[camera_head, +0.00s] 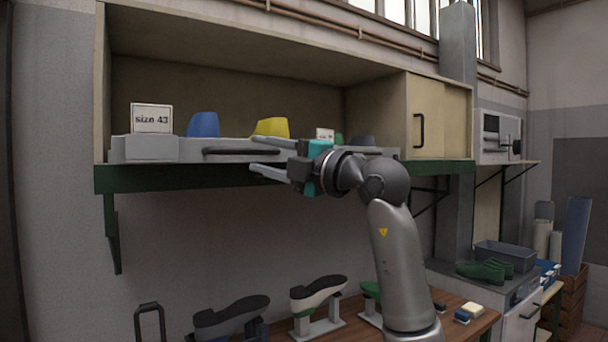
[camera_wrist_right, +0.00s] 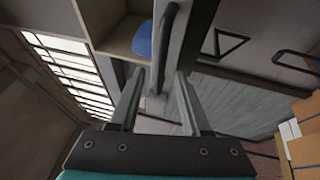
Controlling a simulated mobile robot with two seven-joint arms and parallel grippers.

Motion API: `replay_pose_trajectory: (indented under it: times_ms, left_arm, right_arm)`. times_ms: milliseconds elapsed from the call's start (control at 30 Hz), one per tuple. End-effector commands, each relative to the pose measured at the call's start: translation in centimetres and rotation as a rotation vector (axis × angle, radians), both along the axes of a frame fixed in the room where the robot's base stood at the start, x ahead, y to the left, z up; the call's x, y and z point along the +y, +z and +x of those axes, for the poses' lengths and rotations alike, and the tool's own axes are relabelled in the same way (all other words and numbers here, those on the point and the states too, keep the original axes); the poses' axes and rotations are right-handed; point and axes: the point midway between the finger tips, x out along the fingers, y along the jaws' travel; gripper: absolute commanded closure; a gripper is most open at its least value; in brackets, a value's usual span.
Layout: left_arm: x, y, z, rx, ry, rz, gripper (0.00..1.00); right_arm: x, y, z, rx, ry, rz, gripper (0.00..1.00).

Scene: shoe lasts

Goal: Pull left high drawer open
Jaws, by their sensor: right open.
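The left high drawer (camera_head: 190,148) is a shallow light-grey drawer at the left of the wall cabinet, with a dark horizontal bar handle (camera_head: 235,151). It holds a blue piece and a yellow piece, and a "size 43" card stands at its left. My right gripper (camera_head: 252,154) is open at the right end of the handle, one finger above and one below it in the head view. In the right wrist view the dark handle (camera_wrist_right: 168,45) runs down between the open fingertips; I cannot tell whether they touch it. My left gripper is not in view.
A beige sliding door (camera_head: 437,118) closes the cabinet's right side. Below, shoe lasts on stands (camera_head: 318,295) line a wooden bench (camera_head: 465,318). The wall space between shelf and bench is free.

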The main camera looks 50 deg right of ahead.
Motion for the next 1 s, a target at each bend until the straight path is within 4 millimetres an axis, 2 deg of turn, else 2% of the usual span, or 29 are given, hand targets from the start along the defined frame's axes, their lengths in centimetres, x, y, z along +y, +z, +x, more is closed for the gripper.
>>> replay_pose_trajectory:
  times_ms: [33, 200, 400, 600, 1000]
  left_arm:
    - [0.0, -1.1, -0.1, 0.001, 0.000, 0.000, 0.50]
    - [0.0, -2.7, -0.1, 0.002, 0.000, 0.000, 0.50]
    - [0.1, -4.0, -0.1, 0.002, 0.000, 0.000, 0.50]
    - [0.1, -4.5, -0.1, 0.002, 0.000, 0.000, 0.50]
    - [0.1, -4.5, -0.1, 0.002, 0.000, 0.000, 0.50]
  right_arm:
    - [-0.2, -0.7, -1.3, -0.001, -0.004, -0.005, 0.53]
    - [-0.9, -1.4, -5.3, -0.002, -0.001, -0.003, 0.53]
    - [-1.4, -1.9, -8.8, 0.000, -0.002, -0.002, 0.53]
    - [-1.7, -2.1, -10.4, 0.000, 0.001, -0.001, 0.53]
    - [-1.7, -2.0, -10.7, 0.001, 0.001, 0.000, 0.53]
